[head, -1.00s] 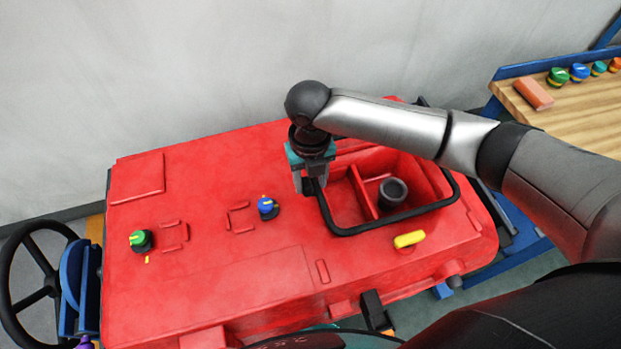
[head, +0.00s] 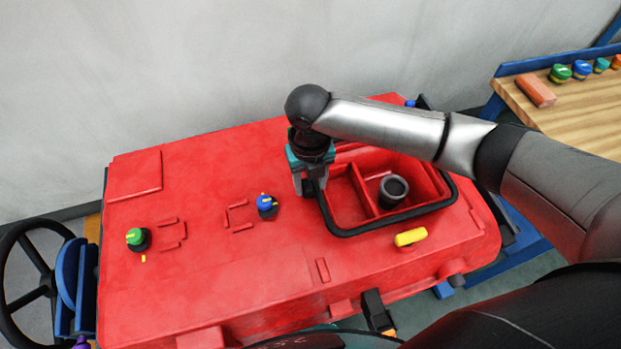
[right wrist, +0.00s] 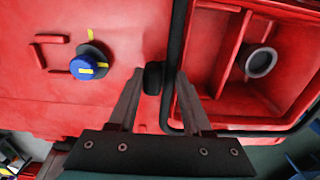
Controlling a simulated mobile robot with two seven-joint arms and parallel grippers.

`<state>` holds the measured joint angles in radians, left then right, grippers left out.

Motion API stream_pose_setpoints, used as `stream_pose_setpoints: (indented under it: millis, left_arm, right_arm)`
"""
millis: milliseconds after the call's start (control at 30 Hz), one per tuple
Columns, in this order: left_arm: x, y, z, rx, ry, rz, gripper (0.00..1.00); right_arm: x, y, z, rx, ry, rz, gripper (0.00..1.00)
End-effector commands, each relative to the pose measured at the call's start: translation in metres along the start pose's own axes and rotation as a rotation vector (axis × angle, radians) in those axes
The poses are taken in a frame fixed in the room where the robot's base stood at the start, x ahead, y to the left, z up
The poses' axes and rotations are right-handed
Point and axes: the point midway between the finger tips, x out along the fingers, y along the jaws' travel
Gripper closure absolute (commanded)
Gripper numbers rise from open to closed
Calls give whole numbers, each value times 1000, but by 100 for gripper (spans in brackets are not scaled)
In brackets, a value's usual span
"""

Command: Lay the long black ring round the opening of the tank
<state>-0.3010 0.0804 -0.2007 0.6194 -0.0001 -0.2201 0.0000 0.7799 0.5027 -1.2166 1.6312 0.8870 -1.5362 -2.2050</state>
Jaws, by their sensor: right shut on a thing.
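The red tank (head: 200,235) has a rectangular opening (head: 345,198) with a divider and a dark round pipe (head: 393,190) inside. The long black ring (head: 400,218) runs round the opening's left, front and right sides; my arm hides part of the far side. In the right wrist view the ring (right wrist: 177,60) passes along the opening's left rim, with a black lump beside it. My right gripper (head: 311,188) points down at the ring's left side and is shut on it; its fingers also show in the right wrist view (right wrist: 157,88). Whether the ring rests fully on the rim I cannot tell.
A blue knob (head: 265,203), a green knob (head: 137,237) and a yellow handle (head: 410,237) stand on the tank top. A black steering wheel (head: 30,285) is at far left. A wooden bench (head: 580,108) with several knobs and a brown block (head: 535,91) is at right.

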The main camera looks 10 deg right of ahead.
Motion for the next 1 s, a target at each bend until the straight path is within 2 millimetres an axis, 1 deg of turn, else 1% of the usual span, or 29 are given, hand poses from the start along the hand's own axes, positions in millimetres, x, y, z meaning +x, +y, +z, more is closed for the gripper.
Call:
stream_pose_setpoints:
  millis: [367, 733, 1000]
  left_arm:
    - [0, 0, 0, 0, 1, 0, 50]
    - [5, 0, -1, -1, 2, 0, 50]
    - [5, 0, -1, -1, 3, 0, 50]
  right_arm:
    - [2, 0, 0, 0, -1, 0, 100]
    - [14, 0, 0, 0, 0, 0, 100]
    - [18, 1, -2, -1, 3, 0, 100]
